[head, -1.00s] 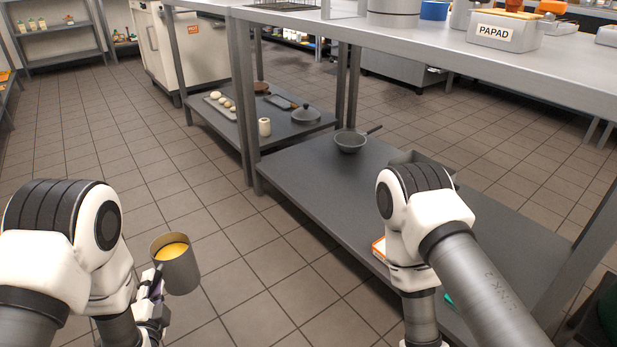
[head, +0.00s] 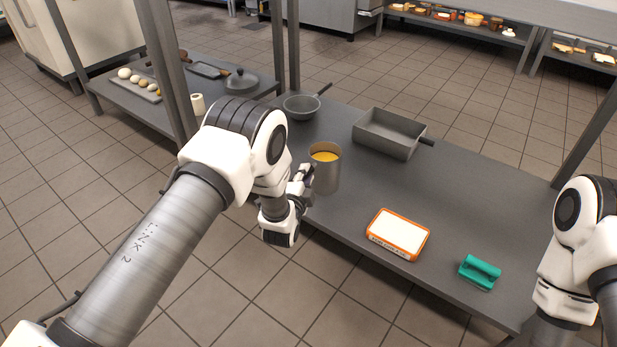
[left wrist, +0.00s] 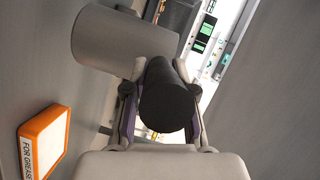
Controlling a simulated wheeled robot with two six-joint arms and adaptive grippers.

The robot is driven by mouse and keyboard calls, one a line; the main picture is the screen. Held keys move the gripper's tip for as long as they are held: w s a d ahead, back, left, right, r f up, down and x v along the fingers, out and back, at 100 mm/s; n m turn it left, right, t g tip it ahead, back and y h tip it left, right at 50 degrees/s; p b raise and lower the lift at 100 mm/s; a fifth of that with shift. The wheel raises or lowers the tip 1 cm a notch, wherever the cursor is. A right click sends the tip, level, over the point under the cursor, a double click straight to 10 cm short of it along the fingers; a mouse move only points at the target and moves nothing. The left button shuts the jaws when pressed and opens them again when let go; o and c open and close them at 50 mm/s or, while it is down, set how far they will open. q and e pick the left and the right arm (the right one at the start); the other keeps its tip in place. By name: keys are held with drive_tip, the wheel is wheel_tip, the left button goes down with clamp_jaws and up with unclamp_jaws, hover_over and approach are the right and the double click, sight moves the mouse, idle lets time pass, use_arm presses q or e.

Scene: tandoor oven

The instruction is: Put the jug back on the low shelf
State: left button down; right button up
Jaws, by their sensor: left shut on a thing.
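The jug (head: 325,174) is a grey metal cylinder with yellow-orange contents, upright in the head view at the front-left part of the low shelf (head: 365,195). My left gripper (head: 303,184) is shut on its handle, at the jug's left side. In the left wrist view the jug (left wrist: 125,42) is at the upper left and its dark handle (left wrist: 166,98) lies between my fingers. I cannot tell whether the jug's base touches the shelf. My right arm shows at the right edge of the head view, but its gripper is out of frame.
Clear shelf lies right of the jug. A shelf post (head: 166,70) stands behind my left arm.

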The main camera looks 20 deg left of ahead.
use_arm(q)
drive_tip(key=shift+s+r, duration=0.15)
drive_tip(key=shift+r, duration=0.05)
wheel_tip(320, 180, down, 7)
drive_tip(key=b, duration=0.4)
idle(0.7)
drive_tip(key=shift+f+b, duration=0.55)
drive_tip(key=shift+f, duration=0.05)
drive_tip(key=c, duration=0.9)
unclamp_jaws()
drive_tip(key=shift+o, duration=0.2)
drive_tip(key=shift+s, duration=0.15)
drive_tip(key=s+r, duration=0.1)
drive_tip(key=s, duration=1)
drive_tip(key=shift+s+d, duration=0.2)
drive_tip(key=shift+s, duration=0.2)
drive_tip(key=shift+r, duration=0.1)
